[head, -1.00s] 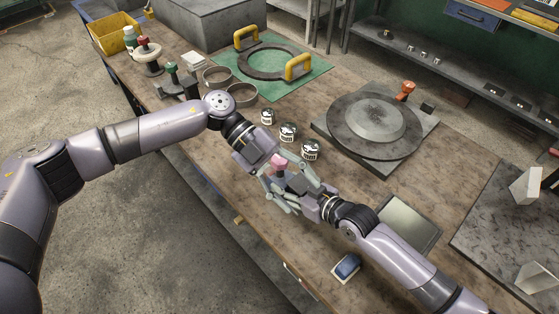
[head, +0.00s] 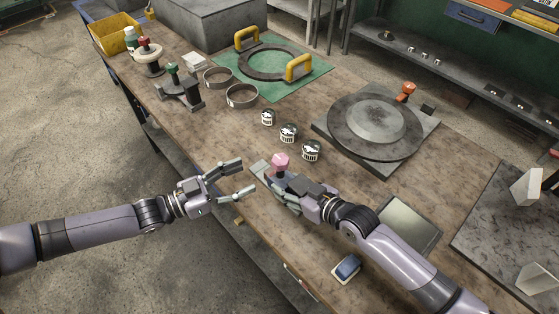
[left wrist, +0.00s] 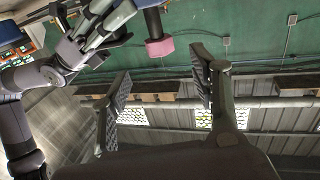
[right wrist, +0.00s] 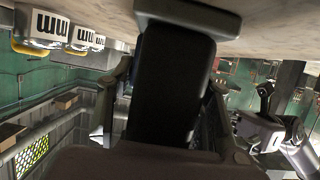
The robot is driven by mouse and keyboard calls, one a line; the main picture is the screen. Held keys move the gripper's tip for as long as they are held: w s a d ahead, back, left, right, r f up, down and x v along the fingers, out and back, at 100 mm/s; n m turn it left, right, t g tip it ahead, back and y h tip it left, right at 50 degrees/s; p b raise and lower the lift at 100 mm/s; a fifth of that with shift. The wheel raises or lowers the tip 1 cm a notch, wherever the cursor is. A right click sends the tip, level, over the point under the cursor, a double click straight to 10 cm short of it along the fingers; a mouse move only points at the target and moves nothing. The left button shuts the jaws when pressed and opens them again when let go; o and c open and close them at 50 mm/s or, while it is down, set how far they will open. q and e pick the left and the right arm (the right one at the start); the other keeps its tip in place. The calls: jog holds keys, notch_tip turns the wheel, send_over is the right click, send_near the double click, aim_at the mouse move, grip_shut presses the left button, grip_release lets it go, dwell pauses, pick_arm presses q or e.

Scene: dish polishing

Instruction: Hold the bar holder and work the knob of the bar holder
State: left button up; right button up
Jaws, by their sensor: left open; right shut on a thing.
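The bar holder has a pink knob (head: 280,162) on top and a pale grey end (head: 259,169). My right gripper (head: 283,187) is shut on the bar holder near the table's front edge. In the right wrist view its dark body (right wrist: 172,85) is between the fingers, with a grey plate (right wrist: 190,12) beyond it. My left gripper (head: 243,177) is open and empty, to the left of the bar holder and apart from it. In the left wrist view the pink knob (left wrist: 160,47) shows beyond the open fingers. The fingers hide part of the bar holder.
Several small white-and-black jars (head: 288,132) stand behind the bar holder. A round grey plate on a base (head: 375,125) is at the back right. A dark flat panel (head: 408,222) and a blue-topped block (head: 347,267) lie at right front. Free floor is left of the table.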

aim_at(273, 165)
pick_arm(q)
jog(key=x, duration=1.1)
jog(key=c, duration=1.2)
